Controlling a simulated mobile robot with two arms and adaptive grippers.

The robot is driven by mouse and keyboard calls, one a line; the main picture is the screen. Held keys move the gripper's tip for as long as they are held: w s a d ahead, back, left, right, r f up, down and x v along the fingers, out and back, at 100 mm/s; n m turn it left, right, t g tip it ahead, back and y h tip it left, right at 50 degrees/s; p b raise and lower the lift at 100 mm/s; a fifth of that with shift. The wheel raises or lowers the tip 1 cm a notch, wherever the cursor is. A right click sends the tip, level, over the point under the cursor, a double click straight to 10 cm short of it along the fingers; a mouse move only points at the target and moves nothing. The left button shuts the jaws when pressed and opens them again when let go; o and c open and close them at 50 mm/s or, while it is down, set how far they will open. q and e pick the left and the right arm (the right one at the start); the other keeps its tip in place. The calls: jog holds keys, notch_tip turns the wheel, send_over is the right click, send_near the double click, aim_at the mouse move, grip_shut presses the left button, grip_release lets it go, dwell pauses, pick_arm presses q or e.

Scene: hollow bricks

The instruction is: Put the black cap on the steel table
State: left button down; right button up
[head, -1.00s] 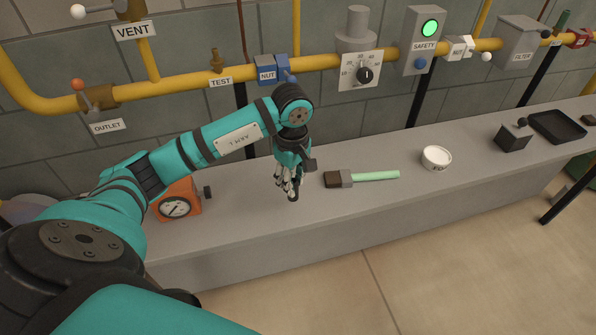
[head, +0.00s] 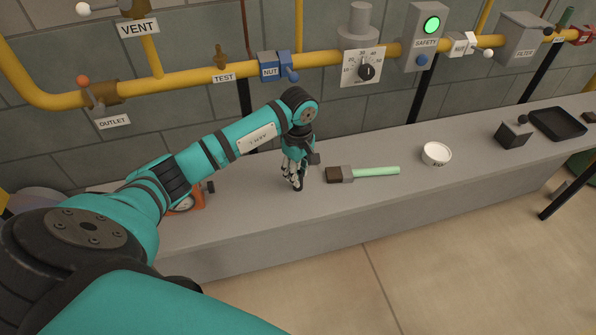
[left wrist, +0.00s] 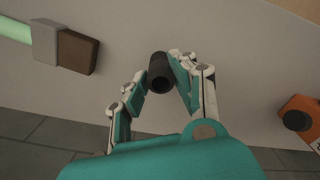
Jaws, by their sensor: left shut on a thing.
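My left gripper (head: 298,184) is over the long grey table (head: 420,190), left of the brush. It is shut on the black cap (left wrist: 160,70), a short dark cylinder between the fingertips in the left wrist view. In the head view the cap is a small dark shape low between the fingers, partly hidden by them. I cannot tell whether it touches the tabletop. The tabletop also fills much of the left wrist view (left wrist: 235,85). My right gripper is not in view.
A brush with a green handle (head: 375,171) lies just right of the gripper. An orange gauge (head: 197,198) is partly behind my arm. Yellow pipes (head: 190,76) run along the wall.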

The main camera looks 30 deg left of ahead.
pick_arm(q)
jog(key=c, duration=1.2)
grip_release()
jog(key=shift+o, duration=0.7)
jog(key=shift+r, duration=0.1)
notch_tip(320, 180, up, 12)
jog(key=b, duration=0.1)
jog(key=shift+b, duration=0.35)
